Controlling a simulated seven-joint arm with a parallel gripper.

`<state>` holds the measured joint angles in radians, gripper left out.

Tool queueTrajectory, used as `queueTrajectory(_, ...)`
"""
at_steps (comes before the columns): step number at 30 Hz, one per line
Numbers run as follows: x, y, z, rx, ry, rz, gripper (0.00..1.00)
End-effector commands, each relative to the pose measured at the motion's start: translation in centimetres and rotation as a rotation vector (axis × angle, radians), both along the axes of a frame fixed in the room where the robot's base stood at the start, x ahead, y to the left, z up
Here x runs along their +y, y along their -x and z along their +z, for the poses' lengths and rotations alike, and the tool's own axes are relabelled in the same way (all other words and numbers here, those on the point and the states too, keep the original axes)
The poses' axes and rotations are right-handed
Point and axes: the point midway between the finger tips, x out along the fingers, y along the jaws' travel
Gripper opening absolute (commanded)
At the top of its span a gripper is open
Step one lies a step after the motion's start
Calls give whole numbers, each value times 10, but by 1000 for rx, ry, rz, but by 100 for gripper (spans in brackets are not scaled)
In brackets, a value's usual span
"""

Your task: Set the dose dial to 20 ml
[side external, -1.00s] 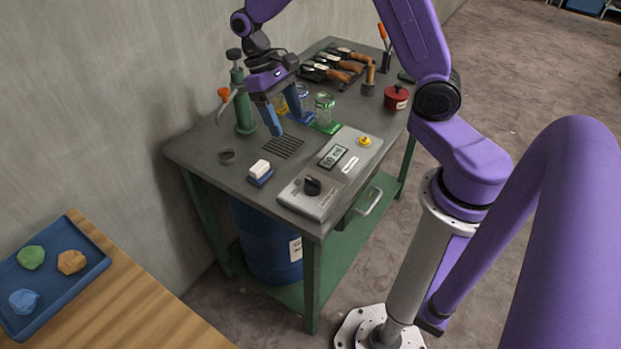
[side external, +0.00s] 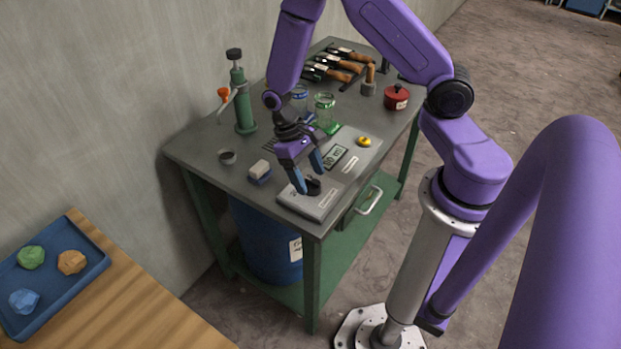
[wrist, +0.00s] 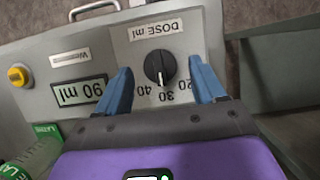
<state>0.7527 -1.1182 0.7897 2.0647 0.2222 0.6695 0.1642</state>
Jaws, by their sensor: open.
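The dose dial is a round black knob (wrist: 160,68) on a grey panel (wrist: 205,25) labelled DOSE ml. The marks 20, 30 and 40 show beside it in the wrist view, upside down; a short white pointer line on the knob appears to face the 30 side. The panel's display (wrist: 80,91) shows a value in ml that I cannot read surely. My gripper (wrist: 160,66) is open, with one blue finger on each side of the knob and a visible gap to it. In the side view my gripper (side external: 311,180) is low over the panel, partly hiding the knob.
A yellow button (side external: 364,141) sits at the panel's far end. Glass jars (side external: 325,112) and a red pot (side external: 396,97) stand behind on the bench.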

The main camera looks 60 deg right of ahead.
Motion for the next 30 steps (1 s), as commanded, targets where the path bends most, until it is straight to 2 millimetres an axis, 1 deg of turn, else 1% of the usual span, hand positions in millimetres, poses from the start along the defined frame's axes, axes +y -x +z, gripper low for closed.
queueTrajectory(3, 0, 5, -10, 2, 0, -1, 69)
queueTrajectory(6, 0, 6, -14, -1, 0, 0, 69)
queueTrajectory(15, 0, 6, -16, -1, 0, 0, 69)
queueTrajectory(16, 0, 6, -16, -1, 0, 0, 63)
queueTrajectory(17, 0, 6, -16, -1, 0, 0, 53)
queueTrajectory(18, 0, 6, -16, -1, 0, 0, 40)
queueTrajectory(20, 0, 6, -16, -1, 0, 0, 20)
queueTrajectory(21, 0, 6, -16, -1, 0, 0, 15)
queueTrajectory(30, 0, 6, -15, -1, 0, 31, 15)
